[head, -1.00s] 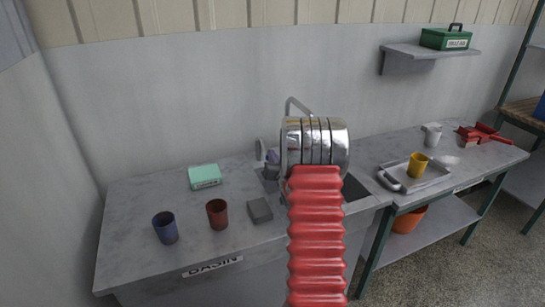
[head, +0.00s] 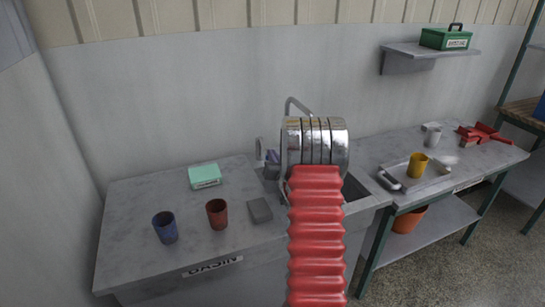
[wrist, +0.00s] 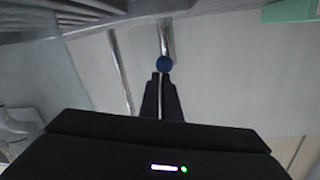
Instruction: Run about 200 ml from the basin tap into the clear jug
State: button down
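The basin tap's curved metal spout (head: 297,103) rises behind my arm in the head view. In the wrist view a round blue knob (wrist: 164,63) sits just beyond my gripper's black fingertips (wrist: 161,77), in line with a thin metal bar. The fingers are close together with a narrow pale line between them; I cannot tell whether they touch the knob. My red arm sleeve and shiny wrist rings hide most of the basin (head: 355,190) in the head view. I cannot pick out the clear jug with certainty; a pale see-through shape (wrist: 45,60) shows at left in the wrist view.
Left of the basin are a blue cup (head: 165,227), a red cup (head: 217,214), a grey block (head: 260,210) and a mint box (head: 205,176). On the right bench are a tray (head: 432,178) with a yellow mug (head: 417,165), and a whitish jug (head: 432,136).

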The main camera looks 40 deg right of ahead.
jog(key=shift+s+a+f, duration=0.1)
jog(key=shift+a+f, duration=0.05)
jog(key=shift+f, duration=0.35)
jog(key=shift+a+f, duration=0.15)
jog(key=shift+f, duration=0.3)
notch_tip(320, 180, up, 5)
jog(key=d, duration=0.1)
jog(key=s+a+f, duration=0.2)
jog(key=s+a, duration=0.1)
jog(key=s, duration=0.5)
jog(key=shift+s+a+f, duration=0.3)
jog(key=shift+a+f, duration=0.1)
